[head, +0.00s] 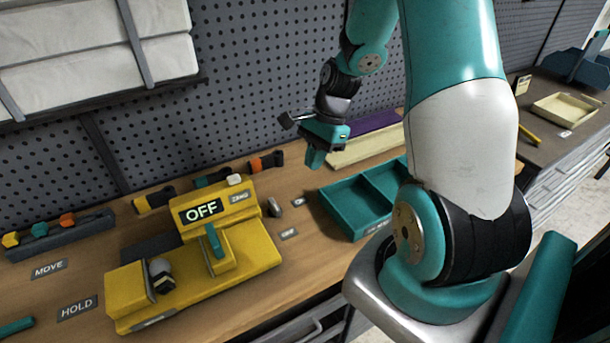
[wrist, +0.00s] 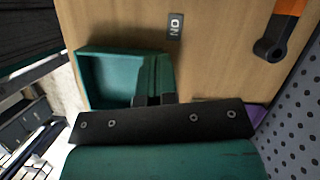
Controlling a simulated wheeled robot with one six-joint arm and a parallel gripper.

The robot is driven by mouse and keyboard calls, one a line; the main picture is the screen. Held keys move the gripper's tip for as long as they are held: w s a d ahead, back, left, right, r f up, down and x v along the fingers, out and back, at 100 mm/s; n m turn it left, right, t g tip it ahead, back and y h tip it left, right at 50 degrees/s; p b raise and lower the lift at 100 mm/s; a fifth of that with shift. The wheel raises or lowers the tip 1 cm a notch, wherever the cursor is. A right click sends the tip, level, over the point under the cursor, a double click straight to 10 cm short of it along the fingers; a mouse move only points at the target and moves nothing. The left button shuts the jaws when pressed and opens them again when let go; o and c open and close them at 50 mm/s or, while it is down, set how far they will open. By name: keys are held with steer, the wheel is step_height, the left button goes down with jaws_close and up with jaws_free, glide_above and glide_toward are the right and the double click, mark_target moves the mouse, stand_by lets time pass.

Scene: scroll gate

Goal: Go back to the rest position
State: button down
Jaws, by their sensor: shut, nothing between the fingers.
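My gripper (head: 314,157) hangs above the workbench (head: 297,258) in the head view, left of the teal tray and pointing down. It holds nothing, and its fingers (wrist: 154,99) look closed together in the wrist view. The teal two-part tray (head: 341,209) lies below and to the right of it, and it also shows in the wrist view (wrist: 107,52). The fingers overlap part of the tray in the wrist view, but I see no contact. A yellow device (head: 250,248) with a display reading OFF stands to the left of the tray.
Tools with orange and dark handles (head: 264,162) lie behind the device. A rack with coloured pieces (head: 60,236) stands at the left. A purple and cream board (head: 365,145) lies behind the tray. Perforated panels (head: 250,70) close the back, and white rolls (head: 90,40) hang upper left.

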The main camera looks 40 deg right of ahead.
steer(key=shift+d+r, duration=0.1)
steer(key=shift+r, duration=0.2)
steer(key=shift+r, duration=0.1)
